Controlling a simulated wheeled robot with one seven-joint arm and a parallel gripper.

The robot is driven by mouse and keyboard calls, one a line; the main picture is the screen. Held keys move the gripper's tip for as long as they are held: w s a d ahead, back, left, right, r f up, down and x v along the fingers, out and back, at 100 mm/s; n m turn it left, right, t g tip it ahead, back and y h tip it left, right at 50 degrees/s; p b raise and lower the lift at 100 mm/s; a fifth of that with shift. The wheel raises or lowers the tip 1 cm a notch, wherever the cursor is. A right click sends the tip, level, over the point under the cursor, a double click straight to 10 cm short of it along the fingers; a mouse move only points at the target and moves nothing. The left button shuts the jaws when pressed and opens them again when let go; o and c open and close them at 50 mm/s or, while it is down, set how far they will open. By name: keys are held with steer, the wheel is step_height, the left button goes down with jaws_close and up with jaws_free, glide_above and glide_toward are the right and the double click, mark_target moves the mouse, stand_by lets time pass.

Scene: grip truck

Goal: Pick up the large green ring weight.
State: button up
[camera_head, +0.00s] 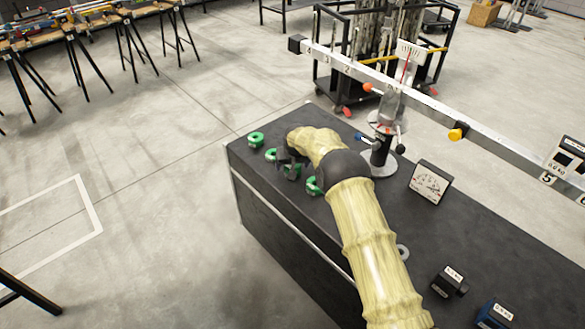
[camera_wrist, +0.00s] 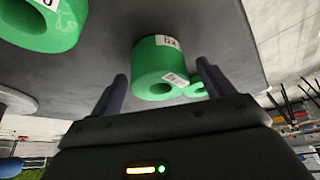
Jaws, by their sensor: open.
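In the wrist view my gripper (camera_wrist: 161,73) is open, with one finger on each side of a thick green ring with white labels (camera_wrist: 150,62). No contact is visible. A bigger-looking green ring (camera_wrist: 45,25) is at upper left, and a smaller-looking one (camera_wrist: 196,90) lies just beyond. I cannot tell for certain which is the large weight.
The black table (camera_head: 450,240) also holds a balance stand with a long beam (camera_head: 470,125), a dial gauge (camera_head: 430,182), a black block weight (camera_head: 449,282) and a blue one (camera_head: 494,315). A grey ring (camera_head: 402,251) lies beside my arm. The floor on the left is open.

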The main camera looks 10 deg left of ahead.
steer(key=shift+c, duration=0.4)
steer(key=c, duration=1.1)
steer(key=shift+w+r, duration=0.1)
steer(key=shift+c, duration=0.5)
steer(key=shift+r, duration=0.15)
step_height(320, 180, up, 10)
steer(key=shift+p, duration=0.35)
